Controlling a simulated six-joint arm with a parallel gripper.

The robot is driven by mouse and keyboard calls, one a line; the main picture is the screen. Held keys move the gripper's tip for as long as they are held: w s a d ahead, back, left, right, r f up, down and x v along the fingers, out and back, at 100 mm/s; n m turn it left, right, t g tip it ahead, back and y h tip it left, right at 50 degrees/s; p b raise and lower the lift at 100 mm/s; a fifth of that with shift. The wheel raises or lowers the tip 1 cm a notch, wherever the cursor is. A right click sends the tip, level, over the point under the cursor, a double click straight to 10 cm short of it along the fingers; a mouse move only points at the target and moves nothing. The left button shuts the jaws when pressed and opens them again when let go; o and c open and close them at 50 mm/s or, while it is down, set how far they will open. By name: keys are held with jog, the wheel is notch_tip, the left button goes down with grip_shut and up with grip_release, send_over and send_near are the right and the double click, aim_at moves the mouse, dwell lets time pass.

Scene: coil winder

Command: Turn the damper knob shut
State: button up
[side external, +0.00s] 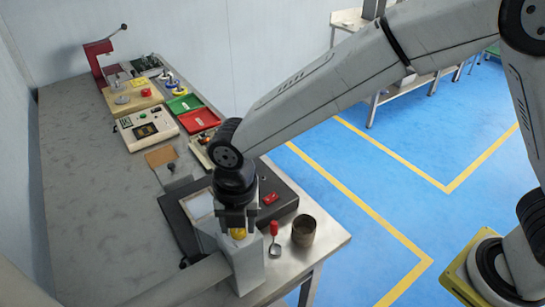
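The damper knob looks to be the yellow knob (238,233) on the upper part of a grey duct box (246,268), beside a work unit at the front of the bench. My gripper (237,222) points down right at the knob, with its dark fingers spread to either side and the knob showing between and below them. I cannot tell whether the fingers touch the knob or stand just clear of it. The knob's top and its pointer, if any, are hidden by my gripper.
A thick grey pipe (180,286) joins the duct box at the lower left. A red-handled tool (274,240) and a brown cup (303,231) stand close on the right. A dark unit with a red switch (270,198) lies behind. The bench's left side (85,190) is clear.

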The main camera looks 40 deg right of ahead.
jog(key=shift+o, duration=1.1)
jog(key=shift+s+d+r, duration=0.1)
jog(key=shift+d+r, duration=0.05)
jog(key=shift+r, duration=3.7)
jog(key=shift+d, duration=0.1)
jog(key=s+d+f+m, duration=0.2)
jog(key=d+m, duration=0.7)
jog(key=d, duration=0.1)
jog(key=s+d+f+m+t, duration=0.1)
jog(key=s+d+f+m, duration=0.1)
jog(key=d+m, duration=0.8)
jog(key=s+d+f+m+t, duration=0.1)
jog(key=s+d+f+m, duration=0.2)
jog(key=d+m, duration=0.7)
jog(key=shift+f, duration=0.5)
